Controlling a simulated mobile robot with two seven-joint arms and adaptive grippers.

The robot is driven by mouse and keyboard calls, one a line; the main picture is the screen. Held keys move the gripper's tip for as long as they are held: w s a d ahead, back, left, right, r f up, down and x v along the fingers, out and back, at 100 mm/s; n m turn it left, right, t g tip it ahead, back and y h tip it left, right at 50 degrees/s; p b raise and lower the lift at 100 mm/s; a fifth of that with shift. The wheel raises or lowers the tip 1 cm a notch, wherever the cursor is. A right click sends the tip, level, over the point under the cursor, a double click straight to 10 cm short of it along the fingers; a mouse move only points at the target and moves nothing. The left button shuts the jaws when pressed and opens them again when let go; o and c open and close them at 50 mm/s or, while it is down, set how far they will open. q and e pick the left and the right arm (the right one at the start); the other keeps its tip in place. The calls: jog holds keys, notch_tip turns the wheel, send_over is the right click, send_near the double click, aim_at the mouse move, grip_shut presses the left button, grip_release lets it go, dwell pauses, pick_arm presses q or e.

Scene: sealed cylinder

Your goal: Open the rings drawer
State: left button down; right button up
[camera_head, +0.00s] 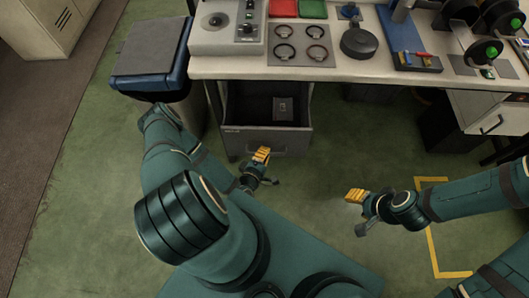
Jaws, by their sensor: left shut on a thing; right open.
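A grey drawer (300,139) under the bench is pulled out, and its dark inside shows from above. A small dark box-like object (283,109) lies in it. A small label on the drawer's front is too small to read. My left gripper (262,154) is at the lower middle of the drawer's front, shut on the handle, which its yellow-padded fingers mostly hide. My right gripper (355,196) is open and empty above the floor, to the right of the drawer and apart from it.
The bench top (350,70) above carries a plate with several rings (300,44), a grey control box (228,28) and a round black object (359,42). A blue-rimmed bin (150,55) stands left of the drawer.

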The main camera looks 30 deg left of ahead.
pick_arm(q)
jog(key=c, duration=1)
grip_release()
jog(key=v, duration=1.2)
